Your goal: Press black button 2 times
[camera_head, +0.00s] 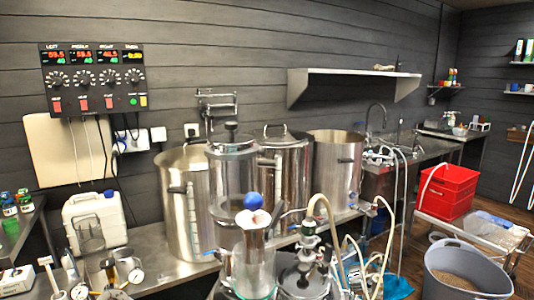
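A dark control panel (95,90) hangs on the grey plank wall at the upper left. It has a row of lit red, green and yellow displays, a row of round knobs with white dial marks, and red switches below them. Neither of my grippers shows in the head view.
A metal bench below the panel holds a white jerrycan (95,222), gauges and large steel pots (187,203). A glass vessel with a blue ball (253,201) stands in front. A red crate (447,192) and a grey tub (466,272) are at the right.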

